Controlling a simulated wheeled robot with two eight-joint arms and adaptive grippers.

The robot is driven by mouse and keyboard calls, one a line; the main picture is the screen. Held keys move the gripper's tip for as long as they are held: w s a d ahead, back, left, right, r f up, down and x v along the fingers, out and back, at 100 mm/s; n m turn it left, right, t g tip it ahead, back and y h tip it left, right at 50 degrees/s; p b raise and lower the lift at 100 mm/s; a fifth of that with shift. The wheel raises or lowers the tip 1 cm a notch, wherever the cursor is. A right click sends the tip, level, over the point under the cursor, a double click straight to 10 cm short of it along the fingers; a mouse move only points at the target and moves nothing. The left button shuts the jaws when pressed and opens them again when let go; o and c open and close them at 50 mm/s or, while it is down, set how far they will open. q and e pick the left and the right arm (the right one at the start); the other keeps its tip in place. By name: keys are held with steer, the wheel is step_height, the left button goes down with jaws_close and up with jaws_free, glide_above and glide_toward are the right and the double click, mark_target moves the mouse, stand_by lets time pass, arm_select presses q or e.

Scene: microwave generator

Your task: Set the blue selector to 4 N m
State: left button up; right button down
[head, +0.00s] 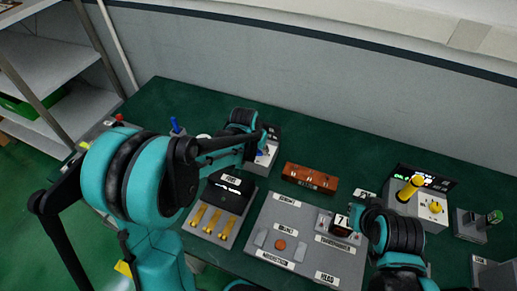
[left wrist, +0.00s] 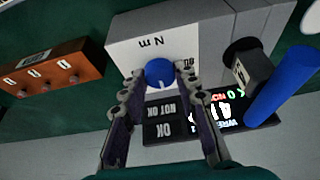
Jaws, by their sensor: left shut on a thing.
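The blue selector (left wrist: 159,72) is a round knob on a light grey box (left wrist: 125,45) marked "N m", upside down in the left wrist view. My left gripper (left wrist: 166,80) is shut on the blue selector, with one finger on each side. A short pale mark shows on the knob; the number it points to cannot be read. In the head view my left gripper (head: 262,142) is at the same box, and my arm hides most of it. My right arm reaches the panel at the right; its fingers are not clear.
A dark display (left wrist: 165,120) reads "OK" and "NOT OK". A blue rod (left wrist: 280,95) stands nearby. A brown block (head: 310,179), a panel with yellow levers (head: 207,218), a wide grey panel (head: 270,225) and a box with yellow knobs (head: 425,205) share the green table.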

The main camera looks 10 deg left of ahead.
stand_by(0.3)
arm_select(q)
steer(key=o, duration=1.2)
steer(key=shift+c, duration=0.2)
steer(key=v, duration=1.2)
